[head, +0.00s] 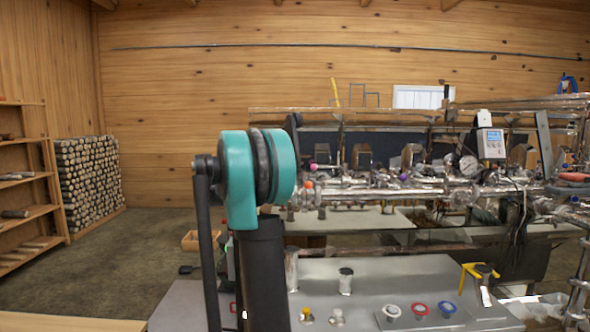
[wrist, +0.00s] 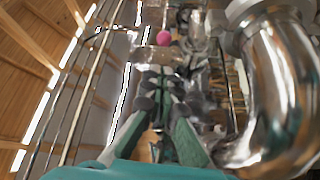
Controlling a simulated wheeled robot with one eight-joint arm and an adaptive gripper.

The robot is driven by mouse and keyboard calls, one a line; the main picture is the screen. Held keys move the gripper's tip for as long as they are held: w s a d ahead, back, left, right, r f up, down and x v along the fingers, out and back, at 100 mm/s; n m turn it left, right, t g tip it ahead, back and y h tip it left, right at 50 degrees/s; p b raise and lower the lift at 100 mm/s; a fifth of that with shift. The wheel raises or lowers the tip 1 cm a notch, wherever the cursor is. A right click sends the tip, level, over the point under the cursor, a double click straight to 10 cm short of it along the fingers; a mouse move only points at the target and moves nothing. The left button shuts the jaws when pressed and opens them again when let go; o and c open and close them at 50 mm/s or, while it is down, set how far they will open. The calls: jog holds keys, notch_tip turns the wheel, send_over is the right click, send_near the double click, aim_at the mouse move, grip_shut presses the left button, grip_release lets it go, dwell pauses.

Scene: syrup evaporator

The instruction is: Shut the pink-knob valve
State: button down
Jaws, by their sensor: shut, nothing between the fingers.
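The pink knob (wrist: 163,38) shows in the wrist view near the top centre, among shiny metal pipes and fittings. My gripper (wrist: 162,75) is in the middle of that view with its dark fingers close together and nothing between them. The fingertips point toward the knob and appear just below it in the picture, apart from it. The valve body under the knob is blurred and hard to make out. In the head view a small pinkish-purple knob (head: 313,167) sits on the piping just right of my arm; my gripper is not visible there.
A thick curved steel pipe (wrist: 275,90) stands close on the right in the wrist view. In the head view an orange knob (head: 308,184), a pressure gauge (head: 468,165) and a digital meter (head: 491,144) sit along the piping. Open floor lies to the left.

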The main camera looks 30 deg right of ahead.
aim_at(312, 166)
jog(key=d, duration=0.8)
jog(key=shift+d+r, duration=0.15)
jog(key=shift+r, duration=0.1)
jog(key=shift+s, duration=0.15)
jog(key=s+a+t, duration=0.1)
jog(key=s+a+n+t, duration=0.1)
jog(key=s, duration=0.1)
jog(key=shift+s+n, duration=0.15)
jog(key=shift+n, duration=0.15)
